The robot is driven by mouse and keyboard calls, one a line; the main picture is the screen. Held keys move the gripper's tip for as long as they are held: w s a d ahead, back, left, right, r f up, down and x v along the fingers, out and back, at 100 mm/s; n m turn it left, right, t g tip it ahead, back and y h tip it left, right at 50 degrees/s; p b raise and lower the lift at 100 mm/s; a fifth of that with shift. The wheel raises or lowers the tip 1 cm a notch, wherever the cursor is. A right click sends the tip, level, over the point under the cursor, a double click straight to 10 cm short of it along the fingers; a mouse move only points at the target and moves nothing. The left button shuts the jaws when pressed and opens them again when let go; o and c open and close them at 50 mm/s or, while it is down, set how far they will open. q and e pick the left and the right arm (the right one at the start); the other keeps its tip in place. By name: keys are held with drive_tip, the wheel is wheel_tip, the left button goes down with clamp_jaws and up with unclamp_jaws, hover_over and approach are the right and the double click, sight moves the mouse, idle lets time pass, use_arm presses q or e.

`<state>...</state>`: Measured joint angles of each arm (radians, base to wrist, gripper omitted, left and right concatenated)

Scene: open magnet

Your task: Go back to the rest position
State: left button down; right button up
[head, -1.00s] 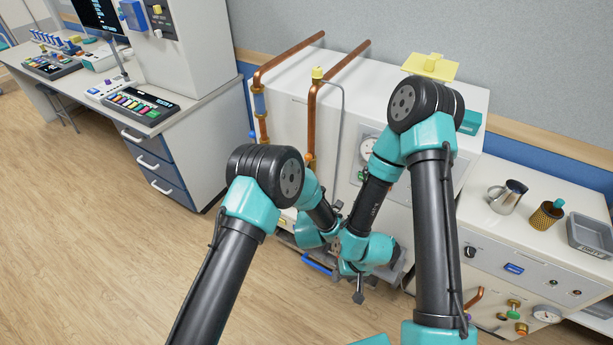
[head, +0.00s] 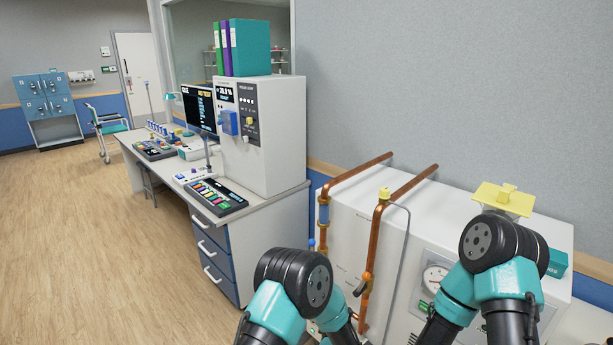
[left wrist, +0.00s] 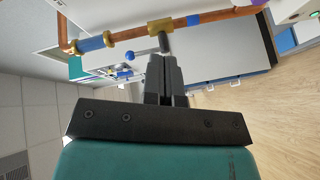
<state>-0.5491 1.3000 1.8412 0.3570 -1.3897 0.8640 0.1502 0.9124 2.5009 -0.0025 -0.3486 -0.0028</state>
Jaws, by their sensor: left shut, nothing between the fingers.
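My left gripper (left wrist: 166,80) shows in the left wrist view with its two dark fingers together and nothing between them. I cannot tell whether the fingertips touch the pipe. In the head view, my left arm and right arm rise from the bottom edge in front of the white cabinet (head: 345,235). Both grippers are below the picture there, and the right gripper is out of sight.
Copper pipes (head: 376,250) run up the white cabinet, with a gauge (head: 436,279) on its front. A yellow piece (head: 503,198) and a teal box (head: 557,263) are on top. A desk with drawers (head: 213,255) stands left. The wooden floor (head: 90,240) at left is clear.

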use_arm(q)
drive_tip(key=s+a+f+m+g+y, duration=0.15)
drive_tip(key=s+a+f+g, duration=0.25)
drive_tip(key=a, duration=0.6)
drive_tip(key=s+a+f+m+g+h, duration=0.1)
drive_tip(key=s+a+f+m+g, duration=0.3)
drive_tip(key=a, duration=0.6)
drive_tip(key=s+a+m+g, duration=0.2)
drive_tip(key=s+a, duration=0.4)
drive_tip(key=s, duration=0.4)
drive_tip(key=s+a+f+m+g, duration=0.1)
drive_tip(key=s+a+g, duration=0.4)
drive_tip(key=s, duration=0.5)
drive_tip(key=a, duration=0.2)
drive_tip(key=shift+a+f+m+g, duration=0.25)
drive_tip(key=shift+a+m+g, duration=0.05)
drive_tip(key=shift+m, duration=0.05)
use_arm(e)
drive_tip(key=shift+c, duration=0.2)
